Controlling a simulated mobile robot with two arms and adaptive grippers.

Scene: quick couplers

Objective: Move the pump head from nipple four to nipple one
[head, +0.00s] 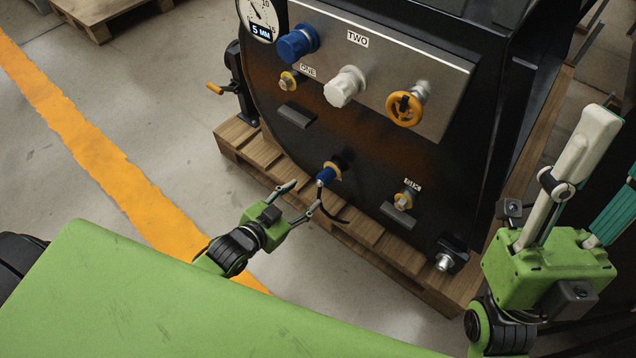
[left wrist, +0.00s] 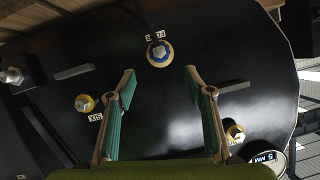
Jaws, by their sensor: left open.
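The pump head (head: 326,175) is a small blue fitting with a black hose curving down below it. It sits at a brass-coloured nipple low on the dark round machine face. In the left wrist view the pump head (left wrist: 160,53) is seen end-on, beside a partly hidden label. Nipple one (head: 289,81), brass and bare, is at the upper left under its ONE label; it also shows in the left wrist view (left wrist: 235,132). My left gripper (head: 299,198) is open and empty, just short of the pump head, its fingers (left wrist: 162,85) spread either side. My right gripper (head: 608,150) is open at the right.
Nipple six (head: 404,200) is at the lower right. A metal panel (head: 440,75) carries a blue cap (head: 298,43), a white cap (head: 345,87) and an orange handwheel (head: 405,109). Dark bars jut from the face. The machine stands on a wooden pallet (head: 237,148).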

